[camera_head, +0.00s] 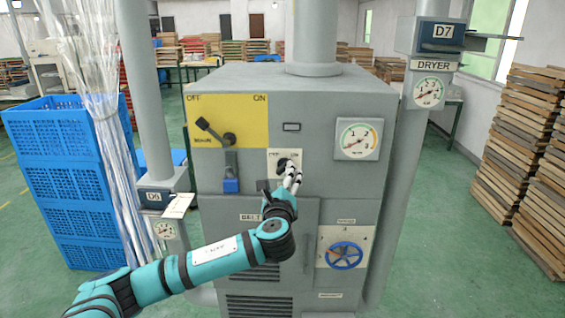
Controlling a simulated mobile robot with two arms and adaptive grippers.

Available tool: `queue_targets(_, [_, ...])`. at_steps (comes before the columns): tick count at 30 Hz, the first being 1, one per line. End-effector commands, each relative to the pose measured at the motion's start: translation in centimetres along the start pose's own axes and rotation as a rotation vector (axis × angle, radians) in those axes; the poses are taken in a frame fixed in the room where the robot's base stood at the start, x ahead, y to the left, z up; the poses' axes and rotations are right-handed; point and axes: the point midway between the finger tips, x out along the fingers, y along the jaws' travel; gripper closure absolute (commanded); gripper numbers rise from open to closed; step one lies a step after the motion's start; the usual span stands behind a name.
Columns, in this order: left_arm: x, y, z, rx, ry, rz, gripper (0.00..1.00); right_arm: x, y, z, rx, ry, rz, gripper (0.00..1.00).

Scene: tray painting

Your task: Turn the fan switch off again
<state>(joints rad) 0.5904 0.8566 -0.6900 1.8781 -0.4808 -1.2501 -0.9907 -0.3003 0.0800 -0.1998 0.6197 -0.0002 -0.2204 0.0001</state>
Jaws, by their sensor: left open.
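A grey dryer cabinet (300,100) stands in front of me. On its face, a small white plate (272,156) carries a black switch (281,162), likely the fan switch; its lettering is too small to read. My left gripper (292,178) is open, right in front of and just below this switch, and partly covers the plate. I cannot tell whether the fingers touch the switch. My right gripper is not in view.
A yellow OFF/ON panel (250,112) has a black lever (212,130) leaning up-left toward OFF. A blue latch (231,186), gauge (359,139) and blue handwheel (343,256) are nearby. Blue crates (65,190) stand left, stacked wooden trays (525,140) right.

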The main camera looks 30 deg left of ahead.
Motion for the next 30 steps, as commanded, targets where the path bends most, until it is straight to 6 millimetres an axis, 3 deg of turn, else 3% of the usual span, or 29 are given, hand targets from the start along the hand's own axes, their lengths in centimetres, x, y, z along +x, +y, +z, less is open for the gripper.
queue_targets(3, [2.6,-0.3,0.3,0.0,-0.001,0.003,0.24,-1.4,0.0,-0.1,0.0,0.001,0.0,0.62])
queue_targets(9, [5.7,-0.2,0.2,0.0,-0.001,0.001,0.24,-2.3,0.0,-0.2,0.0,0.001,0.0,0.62])
queue_targets(15, [7.1,-0.1,0.0,-0.001,0.001,-0.001,0.24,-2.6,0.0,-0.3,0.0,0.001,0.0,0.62])
queue_targets(24, [7.2,0.0,-0.1,-0.001,0.001,-0.001,0.24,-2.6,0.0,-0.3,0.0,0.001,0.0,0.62])
queue_targets(30, [7.2,0.0,-0.1,-0.001,0.001,-0.001,0.5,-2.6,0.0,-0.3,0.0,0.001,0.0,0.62])
